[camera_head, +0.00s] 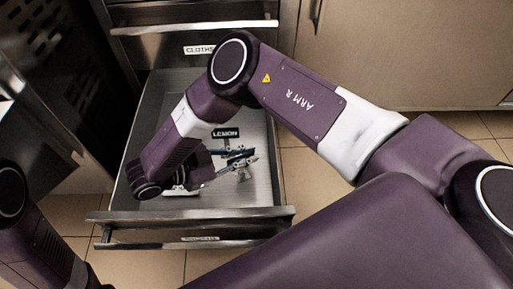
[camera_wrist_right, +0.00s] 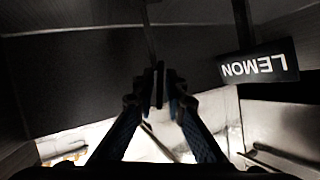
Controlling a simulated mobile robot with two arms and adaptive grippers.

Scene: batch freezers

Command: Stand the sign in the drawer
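The sign (camera_head: 225,132) is a small black plate with LEMON in white letters, inside the open drawer (camera_head: 262,190). In the right wrist view, the sign (camera_wrist_right: 260,66) is upside down, to the right of my fingers, with a dark post running to the top edge. Its foot is hidden. My right gripper (camera_head: 240,162) is inside the drawer, just in front of the plate in the head view. My left gripper is out of view.
A closed drawer labelled CLOTHS (camera_head: 199,50) is above the open one. Cabinet doors (camera_head: 400,50) stand at the right and a dark vented panel (camera_head: 50,75) at the left. Part of the drawer floor is bare. My right arm crosses over the drawer.

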